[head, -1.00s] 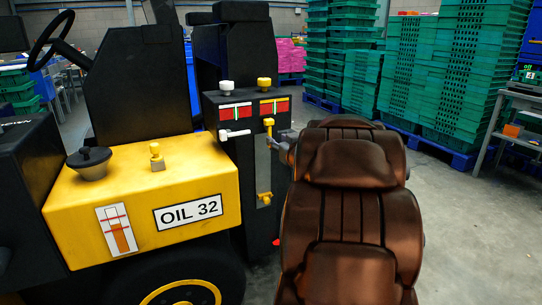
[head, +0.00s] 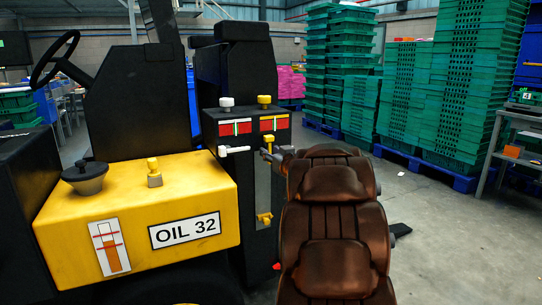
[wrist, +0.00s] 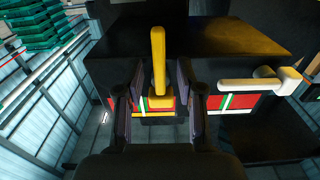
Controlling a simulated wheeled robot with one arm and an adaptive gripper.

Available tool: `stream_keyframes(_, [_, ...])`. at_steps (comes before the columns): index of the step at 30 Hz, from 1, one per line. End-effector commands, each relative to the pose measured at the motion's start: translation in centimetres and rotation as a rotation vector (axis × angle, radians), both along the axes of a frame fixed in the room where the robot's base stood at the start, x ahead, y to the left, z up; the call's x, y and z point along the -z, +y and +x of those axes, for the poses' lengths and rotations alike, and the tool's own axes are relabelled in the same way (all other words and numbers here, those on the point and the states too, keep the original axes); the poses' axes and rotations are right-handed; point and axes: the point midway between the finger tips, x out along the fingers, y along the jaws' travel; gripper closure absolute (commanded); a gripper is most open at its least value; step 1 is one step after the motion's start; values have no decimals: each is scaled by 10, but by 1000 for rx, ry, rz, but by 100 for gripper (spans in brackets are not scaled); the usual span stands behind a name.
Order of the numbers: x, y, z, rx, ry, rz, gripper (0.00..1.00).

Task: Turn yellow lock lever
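The yellow lock lever (head: 268,142) stands upright on the black machine's front panel, below the red and yellow marked plate. In the wrist view the lever (wrist: 158,62) rises between my fingers, with its base on the panel. My gripper (wrist: 160,108) is open, one finger on each side of the lever, with gaps showing on both sides. In the head view my gripper (head: 272,155) is at the lever's lower part and is partly hidden. Whether a finger touches the lever cannot be told.
A white lever (head: 234,150) is just left of the yellow one; it also shows in the wrist view (wrist: 252,86). White (head: 227,103) and yellow (head: 264,101) knobs top the panel. A lower yellow handle (head: 264,218) sits below. Green crates (head: 465,85) stand behind at right.

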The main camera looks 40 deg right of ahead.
Motion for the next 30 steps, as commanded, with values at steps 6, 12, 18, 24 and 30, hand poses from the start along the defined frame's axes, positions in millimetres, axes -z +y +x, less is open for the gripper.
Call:
stream_keyframes(6, [0,-1,4,0,-1,2,62])
stream_keyframes(12, [0,-1,4,0,0,1,67])
stream_keyframes(18, [0,-1,4,0,1,1,88])
stream_keyframes(24, [0,-1,4,0,0,1,100])
stream_keyframes(30, [0,-1,4,0,0,0,100])
